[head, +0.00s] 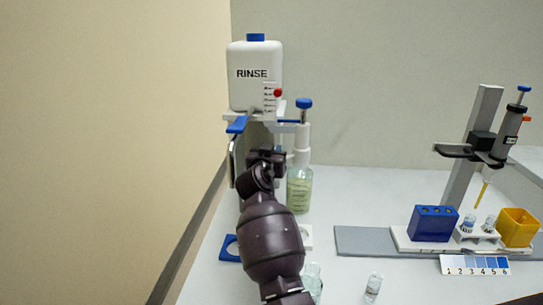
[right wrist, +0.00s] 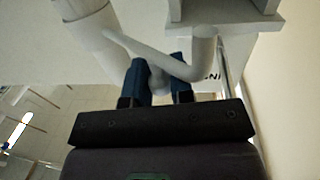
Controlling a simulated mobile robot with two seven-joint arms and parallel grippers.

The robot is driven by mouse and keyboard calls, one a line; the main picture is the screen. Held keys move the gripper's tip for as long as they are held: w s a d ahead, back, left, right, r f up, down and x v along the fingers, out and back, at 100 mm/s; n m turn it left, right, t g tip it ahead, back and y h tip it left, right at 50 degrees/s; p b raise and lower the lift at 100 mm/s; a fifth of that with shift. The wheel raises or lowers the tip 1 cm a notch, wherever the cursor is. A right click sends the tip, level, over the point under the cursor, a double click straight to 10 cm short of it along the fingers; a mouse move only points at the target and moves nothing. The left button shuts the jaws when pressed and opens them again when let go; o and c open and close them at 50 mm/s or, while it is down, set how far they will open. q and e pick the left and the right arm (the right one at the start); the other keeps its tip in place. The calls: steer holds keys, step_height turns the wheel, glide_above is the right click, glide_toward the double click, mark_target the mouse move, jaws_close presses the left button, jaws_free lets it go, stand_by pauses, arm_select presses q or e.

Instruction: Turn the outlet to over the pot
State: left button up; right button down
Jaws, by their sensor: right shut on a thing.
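The dispenser bottle (head: 299,190) has a glass body with greenish liquid, a white head and a blue top. Its outlet, a pale bent tube (right wrist: 203,50), runs from the white head (right wrist: 85,30) in the right wrist view. My right gripper (right wrist: 160,85) is shut on the outlet, with a pale part between its blue fingertips. In the head view my right gripper (head: 266,158) is left of the dispenser head, and the outlet is mostly hidden there. I cannot make out which vessel is the pot. My left gripper is not in view.
A RINSE bottle (head: 254,85) stands on a raised shelf with a blue lever (head: 237,124). A blue plate (head: 229,254) lies left of my arm. A vial (head: 373,287) stands at the front. A pipette stand (head: 470,150), blue rack (head: 433,223) and yellow box (head: 517,227) are right.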

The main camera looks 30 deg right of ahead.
stand_by(0.3)
steer(key=c, duration=1)
jaws_free()
